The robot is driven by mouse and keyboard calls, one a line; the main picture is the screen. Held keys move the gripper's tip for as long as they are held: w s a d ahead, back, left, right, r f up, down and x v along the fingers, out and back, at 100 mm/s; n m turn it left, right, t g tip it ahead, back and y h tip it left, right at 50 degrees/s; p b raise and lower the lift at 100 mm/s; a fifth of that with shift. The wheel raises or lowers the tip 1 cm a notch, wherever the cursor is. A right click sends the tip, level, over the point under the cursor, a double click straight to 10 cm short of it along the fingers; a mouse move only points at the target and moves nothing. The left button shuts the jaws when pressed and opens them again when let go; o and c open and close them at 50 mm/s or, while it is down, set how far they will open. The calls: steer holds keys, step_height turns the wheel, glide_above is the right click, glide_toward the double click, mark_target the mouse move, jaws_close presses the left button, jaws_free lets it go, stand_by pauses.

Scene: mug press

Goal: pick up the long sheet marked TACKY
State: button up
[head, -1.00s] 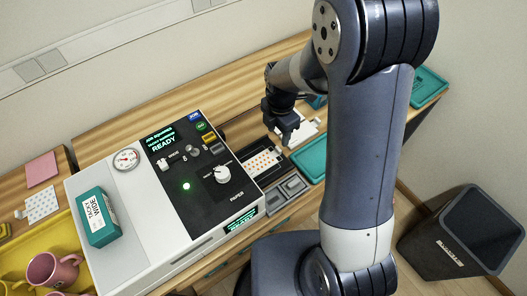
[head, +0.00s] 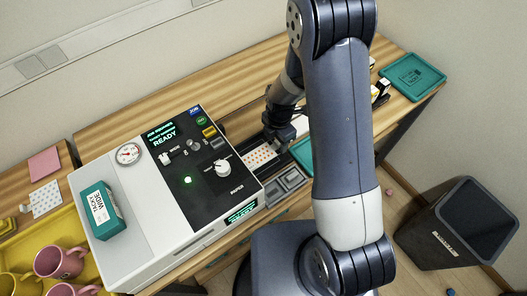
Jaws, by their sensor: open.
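My gripper (head: 277,143) is low over the far side of the bench, just right of the press, and looks empty. A white sheet with orange dots (head: 259,156) lies just left of and below it. A plain white sheet (head: 301,124) shows partly behind it, mostly hidden by my arm. I cannot read TACKY on any sheet. A teal box (head: 104,212) labelled TACKY WIDE lies on top of the white press (head: 140,235).
The press panel reads READY and has a round knob (head: 222,168). Pink mugs (head: 60,260) stand in a yellow tray at left. A teal tray (head: 413,76) is at the far right. A dark bin (head: 460,222) stands on the floor at right.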

jaws_close()
stand_by(0.5)
steer(key=shift+r, duration=0.15)
